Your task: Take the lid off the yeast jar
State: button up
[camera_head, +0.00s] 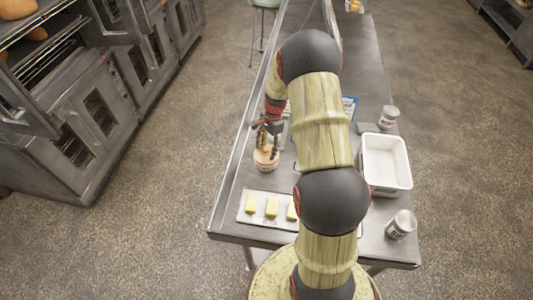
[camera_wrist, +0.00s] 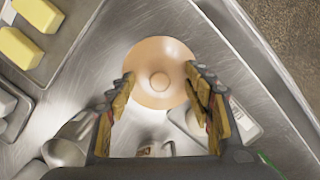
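A jar with a peach-coloured lid (camera_head: 265,153) stands on the metal table, left of my arm in the head view; I take it to be the yeast jar. In the wrist view its round lid (camera_wrist: 160,52) has a small knob in the middle. My gripper (camera_head: 266,146) points down at the jar from above. In the wrist view my gripper (camera_wrist: 160,78) is open, with one fingertip at each side of the lid. I cannot tell whether the fingers touch it. The jar body is mostly hidden under the lid in the wrist view.
A tray (camera_head: 242,217) with yellow butter blocks (camera_head: 271,207) lies in front of the jar. A white tub (camera_head: 387,185) and two lidded jars (camera_head: 388,117) (camera_head: 401,224) stand on the right side. The table's raised left edge (camera_head: 241,125) runs close beside the jar. Ovens (camera_head: 75,125) stand farther left.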

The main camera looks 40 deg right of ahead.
jog(key=shift+s+f, duration=0.1)
jog(key=c, duration=0.6)
jog(key=shift+a+f, duration=0.1)
jog(key=shift+c, duration=0.2)
